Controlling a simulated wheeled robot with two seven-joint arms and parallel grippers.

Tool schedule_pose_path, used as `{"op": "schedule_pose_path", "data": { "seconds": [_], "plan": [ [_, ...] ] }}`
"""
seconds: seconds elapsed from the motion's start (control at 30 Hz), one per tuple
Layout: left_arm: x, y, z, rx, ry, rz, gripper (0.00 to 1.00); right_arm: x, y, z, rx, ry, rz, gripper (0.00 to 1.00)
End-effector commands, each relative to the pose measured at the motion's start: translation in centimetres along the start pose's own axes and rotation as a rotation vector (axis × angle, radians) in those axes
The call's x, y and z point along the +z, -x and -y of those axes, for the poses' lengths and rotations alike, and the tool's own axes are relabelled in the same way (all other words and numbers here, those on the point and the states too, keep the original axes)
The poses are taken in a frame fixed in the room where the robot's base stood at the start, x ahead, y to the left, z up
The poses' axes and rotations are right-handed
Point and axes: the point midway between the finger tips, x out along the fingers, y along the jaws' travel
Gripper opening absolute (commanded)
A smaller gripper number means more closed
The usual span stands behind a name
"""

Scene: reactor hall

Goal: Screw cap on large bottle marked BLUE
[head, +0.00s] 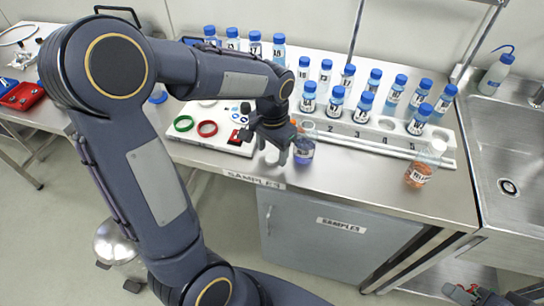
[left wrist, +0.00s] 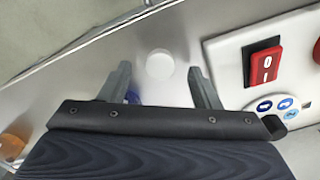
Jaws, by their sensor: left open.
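My left gripper (head: 275,153) is open just above the bench, beside the bottle with blue-violet contents (head: 304,152). The label on that bottle is too small to read, and my gripper partly covers it. A round white cap (left wrist: 160,65) lies on the steel bench between and beyond the open fingertips of the left gripper (left wrist: 160,80) in the left wrist view. A bit of the blue bottle (left wrist: 132,97) shows by one finger there. A bottle with orange contents (head: 420,165) stands to the right on the bench. My right gripper (head: 482,296) is only partly in view at the bottom right.
A white rack (head: 440,152) holds several blue-capped sample bottles behind the work spot. A white panel with a red switch (left wrist: 264,62) and coloured rings lies to the left. A sink (head: 515,150) is at the right. The bench front (head: 350,192) is clear.

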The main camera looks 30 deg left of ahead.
Motion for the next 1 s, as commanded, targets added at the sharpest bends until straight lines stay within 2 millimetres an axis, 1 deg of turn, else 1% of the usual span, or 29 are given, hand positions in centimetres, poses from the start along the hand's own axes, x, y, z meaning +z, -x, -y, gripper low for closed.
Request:
{"op": "schedule_pose_path", "data": {
  "seconds": [0.03,0.13,0.47,0.5,0.83,0.87,1.0],
  "plan": [
    [0.02,-0.72,-0.01,0.0,0.0,0.002,0.57,0.01,-0.01,-0.01,0.0,0.0,0.0,0.36],
    [-0.01,-1.41,0.01,0.0,0.0,0.0,0.57,0.01,-0.01,0.0,0.0,0.0,0.0,0.36],
    [-0.03,-1.51,0.02,0.0,0.0,-0.001,0.57,0.01,-0.02,-0.01,0.0,0.0,0.0,0.36],
    [-0.03,-1.51,0.02,0.0,0.0,-0.001,0.56,0.01,-0.02,-0.01,0.0,0.0,0.0,0.36],
    [-0.04,-1.49,0.01,0.0,0.0,-0.001,0.12,0.01,-0.02,-0.01,0.0,0.0,0.0,0.36],
    [-0.04,-1.49,0.01,0.0,0.0,-0.001,0.1,0.01,-0.02,-0.01,0.0,0.0,0.0,0.36],
    [-0.04,-1.49,0.01,0.0,0.0,-0.001,0.1,0.01,-0.01,-0.01,0.0,0.0,0.0,0.36]
  ]
}}
